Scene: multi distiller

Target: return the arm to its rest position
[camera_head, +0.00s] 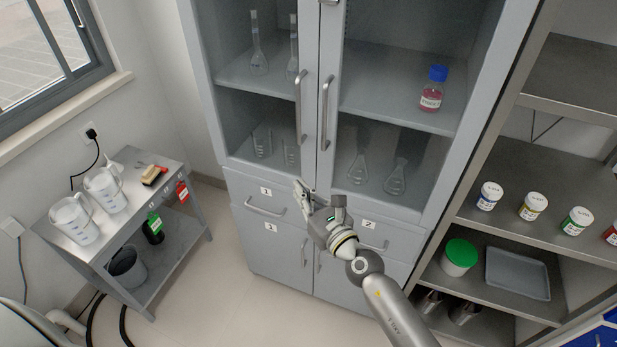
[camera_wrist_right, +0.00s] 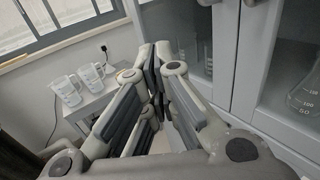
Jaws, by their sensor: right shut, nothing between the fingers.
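My right arm (camera_head: 385,300) comes in from the bottom right of the head view. My right gripper (camera_head: 302,190) is shut and empty, in front of the grey cabinet (camera_head: 245,187) near its upper drawers. In the right wrist view its fingers (camera_wrist_right: 152,75) meet with nothing between them. The cabinet's glass doors are closed, and their two upright handles (camera_head: 326,112) show just above the gripper. I cannot tell if the gripper touches the cabinet. My left gripper is not in view.
A metal side table (camera_head: 150,220) with two white jugs (camera_head: 103,188) stands at the left. Open shelves (camera_head: 485,262) at the right hold several labelled jars, a green-lidded tub (camera_head: 459,257) and a grey tray (camera_head: 517,273). The floor (camera_head: 215,290) between table and cabinet is clear.

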